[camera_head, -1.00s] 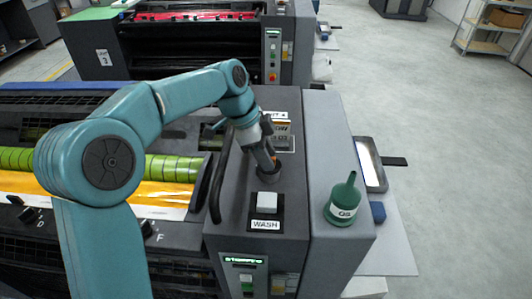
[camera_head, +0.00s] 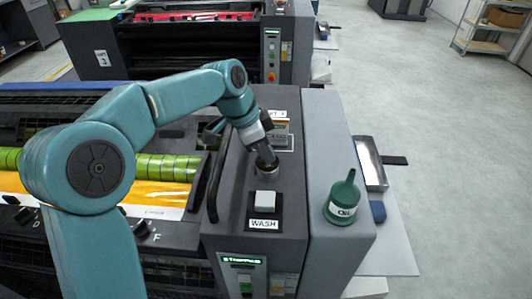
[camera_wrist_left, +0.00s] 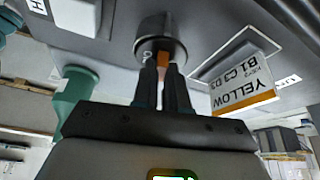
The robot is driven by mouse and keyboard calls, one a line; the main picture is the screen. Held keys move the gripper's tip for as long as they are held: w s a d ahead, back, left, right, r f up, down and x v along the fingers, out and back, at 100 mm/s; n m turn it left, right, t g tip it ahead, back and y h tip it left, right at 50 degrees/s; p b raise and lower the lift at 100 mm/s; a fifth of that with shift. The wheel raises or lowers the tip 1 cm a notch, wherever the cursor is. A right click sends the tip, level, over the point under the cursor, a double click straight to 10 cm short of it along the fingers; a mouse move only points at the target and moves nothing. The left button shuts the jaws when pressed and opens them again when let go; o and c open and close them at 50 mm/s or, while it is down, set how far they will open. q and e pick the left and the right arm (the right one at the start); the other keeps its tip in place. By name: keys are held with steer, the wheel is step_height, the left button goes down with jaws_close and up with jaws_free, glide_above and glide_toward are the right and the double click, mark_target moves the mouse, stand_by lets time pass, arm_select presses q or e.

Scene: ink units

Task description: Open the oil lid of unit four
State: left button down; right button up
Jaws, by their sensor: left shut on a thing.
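The oil lid (camera_head: 267,174) is a small round grey cap on the dark top of the near unit, behind the white WASH button (camera_head: 265,201). In the left wrist view the lid (camera_wrist_left: 160,30) is a metallic cylinder with an orange piece between my fingertips. My left gripper (camera_head: 267,160) comes down on it at a tilt, and its fingers (camera_wrist_left: 163,74) are close together, shut on the lid's grip. I cannot tell whether the lid is raised off the unit. My right gripper is not in view.
A green oil can (camera_head: 343,200) stands on the grey side panel to the right. A black handle bar (camera_head: 217,180) runs left of the lid. A placard (camera_wrist_left: 245,82) reading YELLOW is near my fingers. Unit 3 (camera_head: 190,45) stands behind.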

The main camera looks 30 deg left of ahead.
arm_select(q)
steer(key=n, duration=0.1)
steer(key=n+y, duration=0.1)
steer(key=n, duration=0.1)
steer(key=a+n+t+b, duration=0.1)
steer(key=shift+w+n+y, duration=0.3)
steer(key=n+y, duration=0.1)
steer(key=n, duration=0.3)
steer(key=shift+w+a+n+y+b, duration=0.15)
steer(key=shift+a+n+y+b, duration=0.15)
steer(key=shift+a+y+b, duration=0.1)
steer(key=n, duration=0.2)
steer(key=a+n+y+b, duration=0.1)
steer(key=n, duration=0.1)
steer(key=shift+f+y, duration=0.1)
steer(key=shift+y, duration=0.2)
steer(key=shift+s+a+n+y+b, duration=0.2)
steer(key=shift+n+y, duration=0.1)
steer(key=shift+n, duration=0.6)
steer(key=shift+s+a+n+y+b, duration=0.1)
steer(key=shift+n+y+b, duration=0.15)
steer(key=shift+n, duration=0.95)
steer(key=c, duration=1.2)
jaws_free()
steer(key=shift+o, duration=0.2)
